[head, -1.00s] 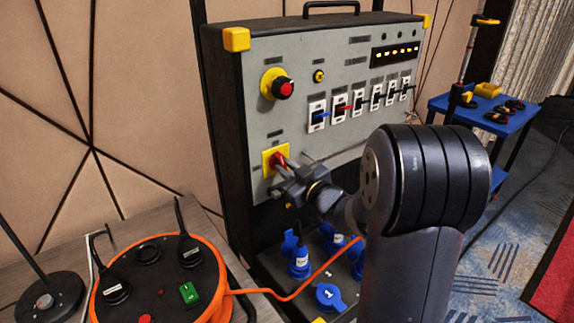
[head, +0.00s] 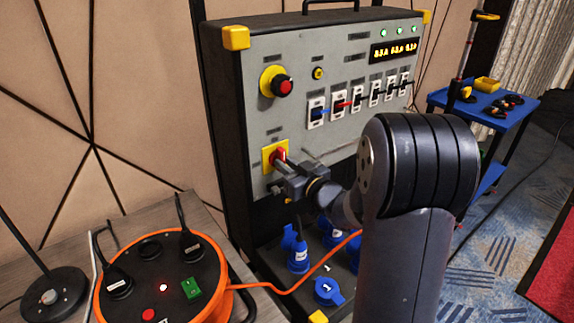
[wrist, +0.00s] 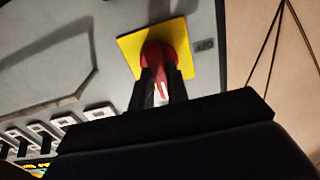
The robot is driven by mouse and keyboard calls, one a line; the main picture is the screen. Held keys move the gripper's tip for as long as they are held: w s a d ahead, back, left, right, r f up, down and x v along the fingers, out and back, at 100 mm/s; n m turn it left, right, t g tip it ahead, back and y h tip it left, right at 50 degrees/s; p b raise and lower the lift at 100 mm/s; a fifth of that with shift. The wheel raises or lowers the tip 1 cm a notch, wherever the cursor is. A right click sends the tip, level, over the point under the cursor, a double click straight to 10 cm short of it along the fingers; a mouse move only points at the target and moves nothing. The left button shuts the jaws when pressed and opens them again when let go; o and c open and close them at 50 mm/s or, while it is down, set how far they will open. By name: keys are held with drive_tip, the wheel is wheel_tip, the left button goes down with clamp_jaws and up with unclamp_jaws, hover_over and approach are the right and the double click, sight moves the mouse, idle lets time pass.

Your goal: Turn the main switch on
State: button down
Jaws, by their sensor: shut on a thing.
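The main switch (head: 279,155) is a red rotary handle on a yellow square plate, low on the left of the grey panel. In the wrist view the red handle (wrist: 166,62) sits between the two dark fingers, with the yellow plate (wrist: 190,33) behind it. My gripper (head: 285,166) is shut on the red handle; in the wrist view the gripper (wrist: 161,85) hides part of it. The digital display (head: 395,51) on the panel shows lit yellow digits, and green lamps (head: 399,31) above it are lit.
A row of breakers (head: 338,101) and a red emergency button (head: 277,82) are above the switch. Blue sockets (head: 328,291) are below. An orange cable reel (head: 160,308) is on a table at left, and a blue trolley (head: 487,108) stands at right.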

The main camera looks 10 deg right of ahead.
drive_tip(key=c, duration=1.4)
unclamp_jaws()
drive_tip(key=v, duration=1.1)
drive_tip(key=shift+f+b, duration=0.1)
drive_tip(key=shift+b, duration=0.2)
drive_tip(key=shift+w, duration=0.15)
drive_tip(key=x, duration=1)
drive_tip(key=shift+w+a, duration=0.2)
drive_tip(key=shift+w, duration=0.1)
drive_tip(key=shift+s+p, duration=0.1)
drive_tip(key=shift+p, duration=0.2)
